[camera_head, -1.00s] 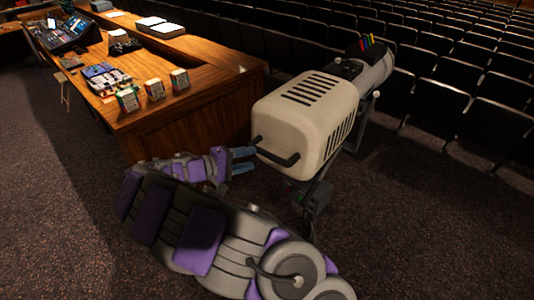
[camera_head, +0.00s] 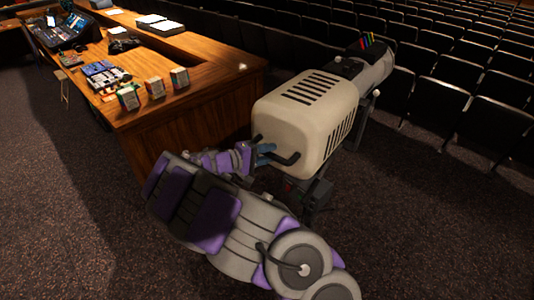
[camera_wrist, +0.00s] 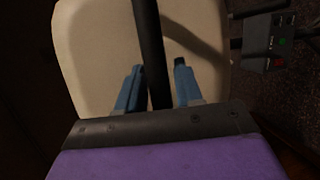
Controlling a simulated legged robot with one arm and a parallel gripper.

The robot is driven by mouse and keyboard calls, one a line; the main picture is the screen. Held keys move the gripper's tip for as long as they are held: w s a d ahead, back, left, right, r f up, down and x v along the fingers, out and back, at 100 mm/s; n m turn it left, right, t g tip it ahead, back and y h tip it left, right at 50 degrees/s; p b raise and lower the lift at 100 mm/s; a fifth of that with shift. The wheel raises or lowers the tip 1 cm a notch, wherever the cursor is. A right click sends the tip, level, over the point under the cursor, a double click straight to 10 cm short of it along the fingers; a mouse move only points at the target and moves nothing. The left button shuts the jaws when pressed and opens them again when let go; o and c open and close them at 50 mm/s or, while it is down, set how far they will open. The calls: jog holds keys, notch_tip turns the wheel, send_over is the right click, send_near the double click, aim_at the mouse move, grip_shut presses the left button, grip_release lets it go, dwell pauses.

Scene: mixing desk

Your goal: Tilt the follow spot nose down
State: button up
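The follow spot has a cream vented housing (camera_head: 310,108) and a grey barrel (camera_head: 372,72) pointing away toward the seats. A black bar handle (camera_head: 286,160) sticks out from its rear face. In the head view my gripper (camera_head: 266,153) is at this handle, partly hidden by my arm. In the wrist view my gripper (camera_wrist: 158,85) has its blue fingers apart, one on each side of the black handle (camera_wrist: 150,45), with a gap visible on the right. The cream rear face (camera_wrist: 85,50) lies beyond the fingertips. Whether a finger touches the bar is unclear.
A small control box (camera_wrist: 268,42) with coloured buttons is right of the housing in the wrist view. A wooden desk (camera_head: 190,120) with mixing gear and small boxes stands at left. Seat rows (camera_head: 470,75) fill the back and right. Carpet is clear at lower right.

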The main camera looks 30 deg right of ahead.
grip_shut()
jog(key=y+p, duration=0.2)
jog(key=p, duration=0.3)
send_near(284, 128)
jog(key=shift+n+g, duration=0.3)
jog(key=x, duration=0.4)
jog(key=shift+w+d+f, duration=0.2)
jog(key=shift+d+f, duration=0.05)
jog(key=shift+f, duration=0.2)
jog(key=shift+w+r, duration=0.15)
jog(key=shift+r, duration=0.2)
jog(key=shift+o, duration=0.2)
grip_release()
jog(key=shift+d, duration=0.1)
jog(key=shift+o, duration=1.3)
jog(key=shift+d, duration=0.15)
